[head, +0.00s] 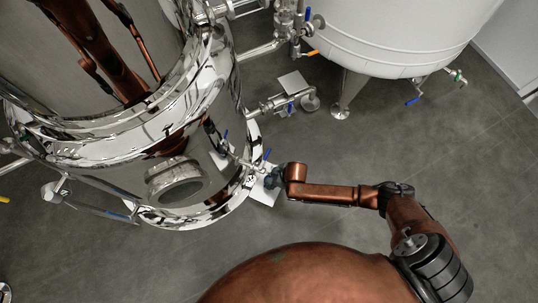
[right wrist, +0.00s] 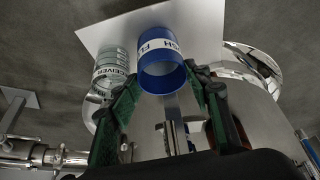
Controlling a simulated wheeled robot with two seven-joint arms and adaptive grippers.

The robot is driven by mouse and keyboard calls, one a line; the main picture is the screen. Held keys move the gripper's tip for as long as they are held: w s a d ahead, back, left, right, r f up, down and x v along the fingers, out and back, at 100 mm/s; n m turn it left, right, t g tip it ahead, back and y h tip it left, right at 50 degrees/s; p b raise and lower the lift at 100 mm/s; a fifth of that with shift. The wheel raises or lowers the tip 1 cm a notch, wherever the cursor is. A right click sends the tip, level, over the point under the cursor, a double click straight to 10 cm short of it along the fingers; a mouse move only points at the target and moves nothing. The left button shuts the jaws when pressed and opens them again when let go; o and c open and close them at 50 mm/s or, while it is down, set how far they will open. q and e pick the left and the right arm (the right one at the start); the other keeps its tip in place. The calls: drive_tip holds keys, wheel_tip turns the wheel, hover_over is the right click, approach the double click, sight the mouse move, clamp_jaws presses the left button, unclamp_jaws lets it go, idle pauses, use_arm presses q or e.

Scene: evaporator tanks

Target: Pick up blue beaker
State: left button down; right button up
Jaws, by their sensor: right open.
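The blue beaker (right wrist: 163,65) with a white label band shows in the right wrist view, on a white plate (right wrist: 100,38). My right gripper (right wrist: 161,76) is open, its green fingers on either side of the beaker's near end. I cannot tell whether they touch it. In the head view my right gripper (head: 271,177) is small and dark above the white plate (head: 264,196), beside the shiny tank. The beaker is not clear there. My left gripper is not in view.
A clear beaker (right wrist: 111,67) marked as receiver stands close left of the blue one. The polished tank (head: 190,150) with blue-handled valves is close to the gripper. A white tank (head: 390,35) stands at the back. Grey floor (head: 400,145) is open to the right.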

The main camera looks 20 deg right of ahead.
drive_tip(key=shift+s+f, duration=0.15)
drive_tip(key=shift+f, duration=0.05)
drive_tip(key=shift+c, duration=0.2)
drive_tip(key=shift+d, duration=0.15)
drive_tip(key=c, duration=1.1)
